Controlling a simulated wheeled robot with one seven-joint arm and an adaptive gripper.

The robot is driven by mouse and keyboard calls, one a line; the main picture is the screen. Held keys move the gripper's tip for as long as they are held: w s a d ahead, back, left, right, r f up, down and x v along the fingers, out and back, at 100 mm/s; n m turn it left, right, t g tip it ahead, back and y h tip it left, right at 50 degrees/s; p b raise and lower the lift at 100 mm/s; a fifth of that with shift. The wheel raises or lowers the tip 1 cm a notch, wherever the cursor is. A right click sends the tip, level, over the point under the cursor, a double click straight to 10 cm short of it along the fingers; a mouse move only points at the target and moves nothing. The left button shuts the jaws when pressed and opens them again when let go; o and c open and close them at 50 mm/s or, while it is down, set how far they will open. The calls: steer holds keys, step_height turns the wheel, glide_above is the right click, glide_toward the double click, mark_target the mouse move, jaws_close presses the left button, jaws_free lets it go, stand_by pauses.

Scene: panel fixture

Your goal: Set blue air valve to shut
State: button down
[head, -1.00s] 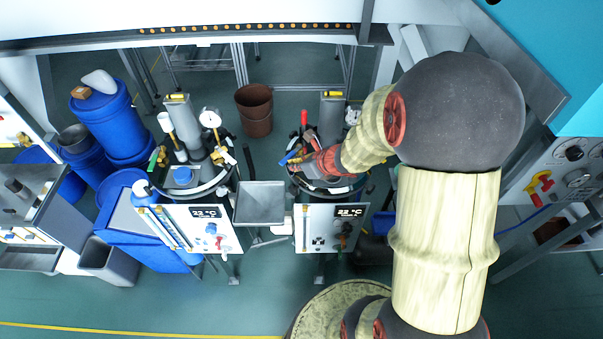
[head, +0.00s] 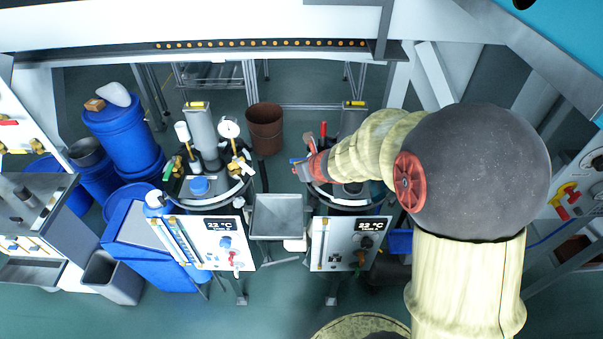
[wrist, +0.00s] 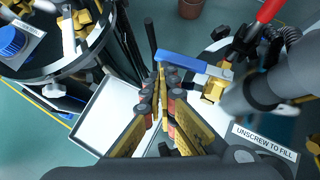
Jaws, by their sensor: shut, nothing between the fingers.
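The blue air valve has a blue lever handle (wrist: 195,62) on a brass body (wrist: 213,88), on the rim of the right vessel. In the wrist view the lever lies nearly crosswise, running from upper left to lower right. My gripper (wrist: 165,76) is shut and empty, its fingertips together beside and just below the lever's left part; I cannot tell if they touch it. In the head view the blue lever (head: 297,161) shows small at the left side of my gripper (head: 307,168), and my arm hides much of the vessel top.
A red handle (wrist: 268,10) and a thick grey pipe (wrist: 262,82) stand close to the right of the valve. A grey tray (head: 277,216) lies between the two vessels. The left vessel carries a pressure gauge (head: 229,129). A brown bin (head: 265,128) stands behind.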

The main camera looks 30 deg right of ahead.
steer(key=shift+w, duration=0.35)
steer(key=shift+w+a, duration=0.1)
stand_by(0.5)
